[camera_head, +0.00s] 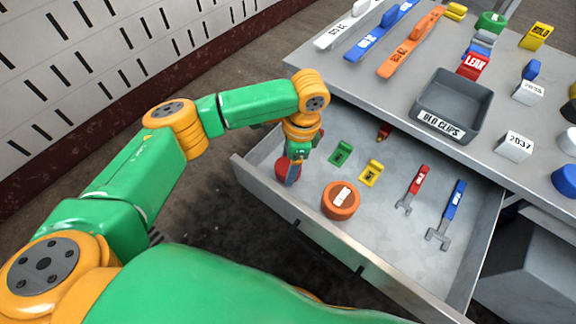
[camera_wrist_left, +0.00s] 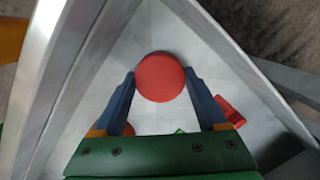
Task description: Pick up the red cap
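The red cap (camera_head: 282,170) is in the near left corner of the open drawer, partly hidden by my left gripper (camera_head: 294,168) in the head view. In the left wrist view the round red cap (camera_wrist_left: 160,77) lies between the tips of the two blue fingers of my left gripper (camera_wrist_left: 160,75). The fingers stand apart, one on each side of the cap and very close to its edge. I cannot tell whether they touch it. My right gripper is not in view.
The drawer (camera_head: 400,258) also holds an orange cap (camera_head: 341,200), a green clip (camera_head: 341,153), a yellow clip (camera_head: 372,173), a red wrench (camera_head: 413,190) and a blue wrench (camera_head: 446,215). A grey bin (camera_head: 482,98) stands on the tabletop. The drawer walls are close to the gripper.

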